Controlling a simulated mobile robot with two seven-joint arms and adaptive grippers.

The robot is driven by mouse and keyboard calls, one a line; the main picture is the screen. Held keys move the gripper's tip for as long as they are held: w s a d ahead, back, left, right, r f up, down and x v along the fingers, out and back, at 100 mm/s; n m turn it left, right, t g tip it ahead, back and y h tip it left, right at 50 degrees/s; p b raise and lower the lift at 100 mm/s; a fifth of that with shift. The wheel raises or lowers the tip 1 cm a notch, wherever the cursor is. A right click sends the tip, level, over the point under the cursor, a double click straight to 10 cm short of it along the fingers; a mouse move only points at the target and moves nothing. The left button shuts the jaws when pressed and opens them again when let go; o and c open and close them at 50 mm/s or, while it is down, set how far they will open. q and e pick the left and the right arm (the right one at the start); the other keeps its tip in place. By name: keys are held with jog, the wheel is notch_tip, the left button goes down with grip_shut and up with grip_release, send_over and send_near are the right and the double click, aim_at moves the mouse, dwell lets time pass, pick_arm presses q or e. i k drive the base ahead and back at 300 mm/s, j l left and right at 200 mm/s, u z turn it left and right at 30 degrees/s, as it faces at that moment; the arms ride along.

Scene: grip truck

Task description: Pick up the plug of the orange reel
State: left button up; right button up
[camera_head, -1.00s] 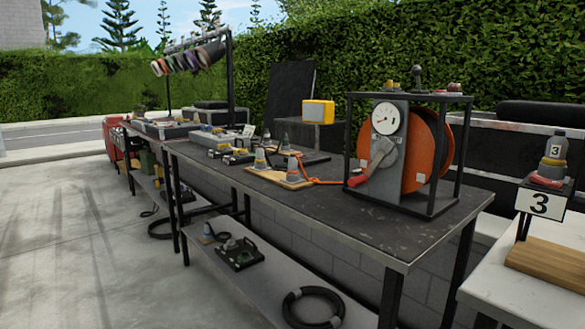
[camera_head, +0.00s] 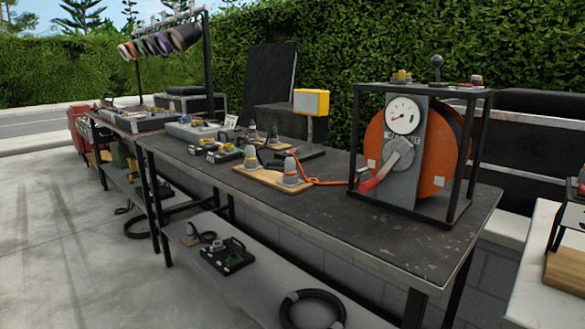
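The orange reel (camera_head: 437,150) stands in a black frame at the right end of the dark workbench (camera_head: 385,225). Its grey front panel has a white dial and a crank with a red handle (camera_head: 370,184). An orange cable (camera_head: 325,183) runs left from the reel across the bench top to a wooden board (camera_head: 262,183). The cable ends at or behind the right one; I cannot tell which part is the plug. Neither of my grippers is in view.
A yellow box (camera_head: 311,102) stands on a post behind the board. Small connectors and more cones lie farther left. A lower shelf (camera_head: 215,270) holds a black coil (camera_head: 312,309). Concrete floor (camera_head: 60,240) is open at the left. A white table (camera_head: 540,270) stands at the right.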

aim_at(291, 162)
jog(key=i+j+z, duration=0.45)
jog(key=j, duration=0.2)
jog(key=j+z, duration=0.2)
jog(key=j, duration=0.2)
jog(key=j+z, duration=0.3)
jog(key=j, duration=0.25)
jog(key=j+z, duration=0.35)
jog(key=j, duration=0.25)
jog(key=i, duration=0.05)
